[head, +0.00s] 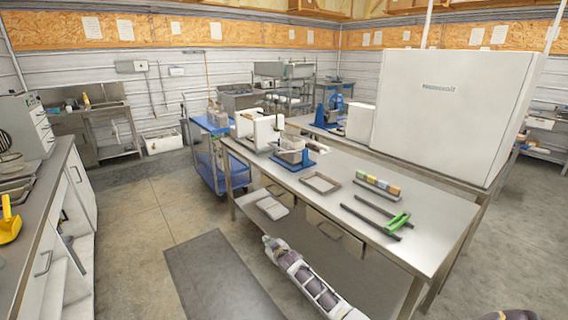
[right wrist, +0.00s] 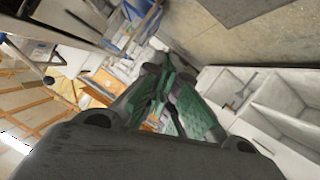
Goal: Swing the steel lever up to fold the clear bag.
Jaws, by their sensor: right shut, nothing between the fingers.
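My right gripper (head: 268,240) is at the end of the grey and white arm, low in front of the steel table's front edge. It is apart from everything on the table. In the right wrist view its green-padded fingers (right wrist: 160,95) are together with nothing between them. A grey metal device on a blue base (head: 295,158) stands toward the table's far left end, with a small dark handle-like part on top. I cannot tell whether this is the steel lever. I cannot make out the clear bag. My left gripper is not in view.
The steel table (head: 420,240) also holds a white machine (head: 258,130), a shallow tray (head: 320,183), a row of coloured blocks (head: 378,185) and a green-handled tool with dark bars (head: 397,221). A blue cart (head: 207,172) stands behind it. The floor at left is clear.

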